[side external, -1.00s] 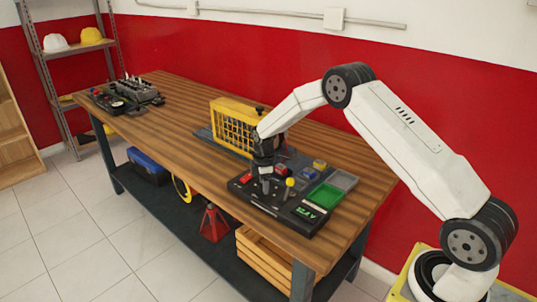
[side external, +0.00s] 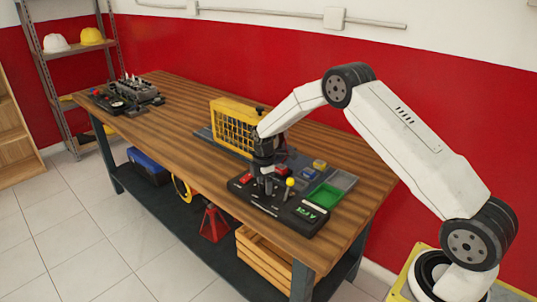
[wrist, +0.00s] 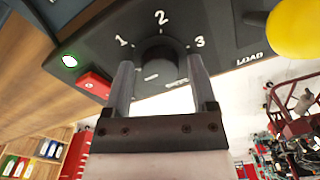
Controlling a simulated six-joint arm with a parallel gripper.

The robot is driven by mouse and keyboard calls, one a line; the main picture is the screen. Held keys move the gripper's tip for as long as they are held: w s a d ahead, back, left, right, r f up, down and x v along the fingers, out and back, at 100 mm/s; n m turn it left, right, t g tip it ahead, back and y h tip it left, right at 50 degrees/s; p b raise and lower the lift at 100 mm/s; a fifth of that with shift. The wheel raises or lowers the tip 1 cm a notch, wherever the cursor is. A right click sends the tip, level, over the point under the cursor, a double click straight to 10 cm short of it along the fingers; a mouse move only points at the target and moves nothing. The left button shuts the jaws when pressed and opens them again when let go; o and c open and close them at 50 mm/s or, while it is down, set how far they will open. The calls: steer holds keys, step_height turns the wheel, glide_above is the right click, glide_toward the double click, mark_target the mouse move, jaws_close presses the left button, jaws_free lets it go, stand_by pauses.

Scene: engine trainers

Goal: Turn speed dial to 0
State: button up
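The black speed dial (wrist: 160,52) shows in the wrist view on a dark control panel (wrist: 225,40), with the marks 1, 2 and 3 around it. My gripper (wrist: 160,62) points down at the panel. Its two fingers stand apart, one on each side of the dial; whether they touch it is unclear. The rest of the dial's scale, including any 0, is not readable. In the side view my gripper (side external: 265,186) is over the panel (side external: 285,215) and hides the dial. A small green-lit display (side external: 306,213) is at the panel's right end.
A yellow knob (wrist: 297,28) beside the LOAD label is close to my gripper; it also shows in the side view (side external: 290,182). A red switch (wrist: 95,84) lies on the other side. A yellow cage (side external: 231,125) and green tray (side external: 325,195) stand behind.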

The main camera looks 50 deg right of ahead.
mark_target(264, 185)
steer(key=shift+o, duration=0.2)
steer(key=shift+r, duration=0.1)
steer(key=shift+r, duration=3.8)
steer(key=shift+a, duration=0.1)
steer(key=shift+s+a+r+m, duration=0.35)
steer(key=shift+s+a+m, duration=0.05)
steer(key=shift+s, duration=0.1)
steer(key=s+a+r+m+t, duration=0.1)
steer(key=s+a+m, duration=0.2)
steer(key=s, duration=0.5)
steer(key=s+a+r+m, duration=0.1)
steer(key=s+a+m, duration=0.3)
steer(key=s, duration=0.4)
steer(key=s+a+r+m+t, duration=0.1)
steer(key=s+a+m, duration=0.2)
steer(key=s+m, duration=0.3)
steer(key=s, duration=0.3)
steer(key=shift+a+r+t, duration=0.25)
steer(key=shift+a+t, duration=0.05)
steer(key=shift+a, duration=0.1)
